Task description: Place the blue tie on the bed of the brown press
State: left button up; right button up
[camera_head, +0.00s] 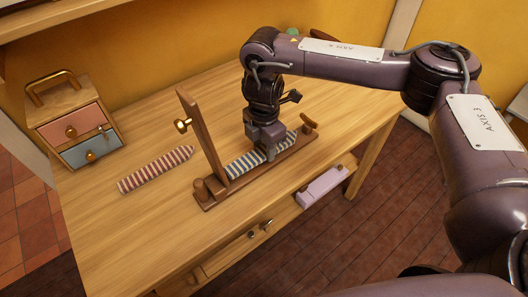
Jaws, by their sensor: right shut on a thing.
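The blue tie (243,165), striped blue and pale, lies lengthwise along the bed of the brown press (227,194). The press stands on the wooden table with its lid (200,135) raised upright at the left and a brass knob on it. My right gripper (269,154) points down over the middle of the bed and is shut on the blue tie. The gripper hides the middle of the tie; both ends show on either side. I cannot tell whether the tie fully touches the bed. My left gripper is not in view.
A red striped tie (155,169) lies on the table left of the press. A small chest (72,122) with a pink and a blue drawer stands at the back left. A lilac box (325,187) sits below the table's front edge. The front left of the table is clear.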

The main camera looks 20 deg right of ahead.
aim_at(264, 150)
notch_tip(264, 150, down, 2)
jog(key=shift+f, duration=0.1)
jog(key=shift+f, duration=0.1)
jog(key=o, duration=1)
jog(key=shift+c, duration=0.2)
notch_tip(264, 150, up, 12)
jog(key=p, duration=0.2)
